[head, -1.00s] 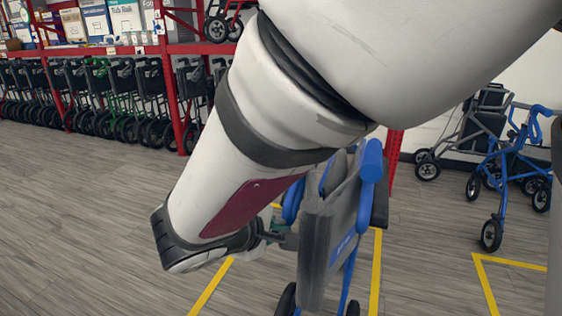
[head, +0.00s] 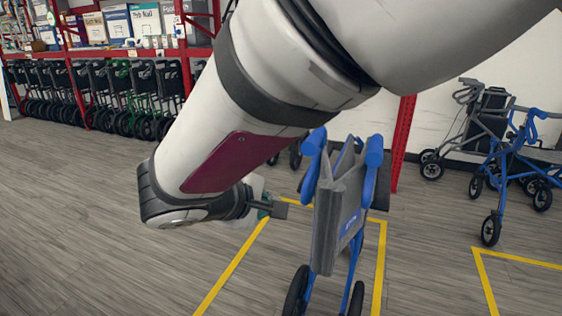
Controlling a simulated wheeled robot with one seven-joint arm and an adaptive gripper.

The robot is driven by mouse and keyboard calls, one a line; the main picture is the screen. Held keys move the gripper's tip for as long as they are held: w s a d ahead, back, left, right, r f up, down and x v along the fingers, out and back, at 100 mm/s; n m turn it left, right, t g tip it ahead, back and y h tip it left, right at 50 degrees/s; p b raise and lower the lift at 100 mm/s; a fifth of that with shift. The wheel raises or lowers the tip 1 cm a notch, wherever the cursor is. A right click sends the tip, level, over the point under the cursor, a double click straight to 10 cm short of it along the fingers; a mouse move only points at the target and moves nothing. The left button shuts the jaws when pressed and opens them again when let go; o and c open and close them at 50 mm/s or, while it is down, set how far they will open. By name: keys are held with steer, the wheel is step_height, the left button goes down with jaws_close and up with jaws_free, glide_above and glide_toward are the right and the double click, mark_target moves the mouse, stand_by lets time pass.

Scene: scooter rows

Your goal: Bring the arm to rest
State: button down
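My arm (head: 250,115) reaches down from the upper right across the middle of the head view. My gripper (head: 274,207) is at its lower end, small and mostly hidden behind the wrist link. Only a dark finger part shows, left of the blue wheelchair, with a gap of floor seen between them. Whether the fingers are open or shut does not show. The folded wheelchair (head: 342,210) has a blue frame and a grey seat, and stands upright inside a yellow-taped floor box.
Blue and grey rollators (head: 497,180) stand at the right, by a second yellow-taped box (head: 520,262). A row of folded black wheelchairs (head: 110,95) lines the red shelving (head: 130,52) at the back left. The wooden floor (head: 90,220) at the left is clear.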

steer(key=s+d+r+m+g, duration=0.1)
steer(key=s+d+m+g, duration=0.15)
steer(key=s+d, duration=0.35)
steer(key=s+d+r+m+g+h, duration=0.1)
steer(key=s+d+r+m+g, duration=0.15)
steer(key=d, duration=0.65)
steer(key=s+d+m+g, duration=0.2)
steer(key=s+d+m, duration=0.1)
steer(key=s+d, duration=0.3)
steer(key=s+f+m+g+y, duration=0.2)
steer(key=s+m+y, duration=0.35)
steer(key=s, duration=1.15)
step_height(320, 180, up, 27)
steer(key=t+p, duration=0.3)
steer(key=p, duration=2.3)
steer(key=shift+w+d+t+y, duration=0.3)
steer(key=shift+d+t+y, duration=0.05)
steer(key=shift+d+t, duration=0.1)
steer(key=shift+w, duration=0.1)
